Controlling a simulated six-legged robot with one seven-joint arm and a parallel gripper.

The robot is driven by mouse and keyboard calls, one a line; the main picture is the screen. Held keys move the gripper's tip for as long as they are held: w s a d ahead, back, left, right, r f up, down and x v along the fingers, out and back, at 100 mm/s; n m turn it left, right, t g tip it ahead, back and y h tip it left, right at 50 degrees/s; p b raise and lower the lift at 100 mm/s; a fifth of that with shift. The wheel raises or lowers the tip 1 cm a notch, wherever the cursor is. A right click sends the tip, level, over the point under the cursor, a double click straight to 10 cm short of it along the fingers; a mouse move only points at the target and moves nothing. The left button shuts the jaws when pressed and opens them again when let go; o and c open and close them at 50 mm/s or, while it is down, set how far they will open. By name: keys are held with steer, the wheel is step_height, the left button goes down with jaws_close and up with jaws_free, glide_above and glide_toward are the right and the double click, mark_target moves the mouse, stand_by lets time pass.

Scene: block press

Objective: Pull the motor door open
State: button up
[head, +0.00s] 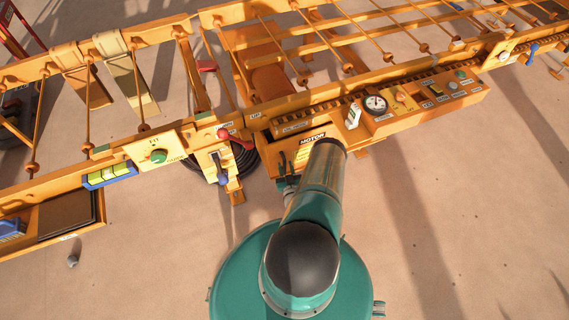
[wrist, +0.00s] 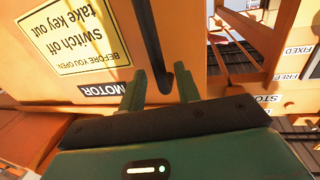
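The motor door (wrist: 185,25) is an orange panel with a yellow "switch off, take key out" sign (wrist: 75,35) and a black MOTOR label (wrist: 100,89). The door's long dark bar handle (wrist: 152,45) stands out from the panel. My gripper (wrist: 160,80) is open, its two green fingers on either side of the handle's near end, with gaps visible.
A red-knobbed lever (head: 236,139) and a blue-ended lever (head: 222,179) stand left of the door. The sandy floor below the machine is mostly clear.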

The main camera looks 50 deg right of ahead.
steer(key=shift+x, duration=1.15)
steer(key=shift+c, duration=0.4)
jaws_close()
